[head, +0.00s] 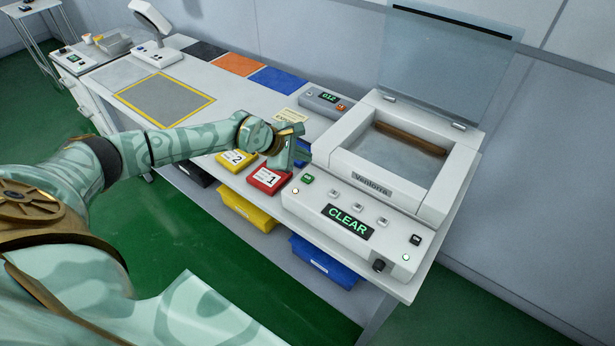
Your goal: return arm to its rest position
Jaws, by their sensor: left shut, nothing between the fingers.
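My left arm reaches in from the left across the front of the bench. Its gripper (290,158) is shut and empty. It is in front of the white machine's left side, above the bench, close to the red block marked 1 (269,180). A blue thing behind the gripper is mostly hidden by it. My right gripper is not in view.
The white machine (330,222) has its clear lid raised, a brown bar (410,139) inside and a display reading CLEAR. A yellow block marked 2 (236,159), a small grey device (323,101) and coloured mats (236,65) lie on the bench. Bins (246,208) hang below.

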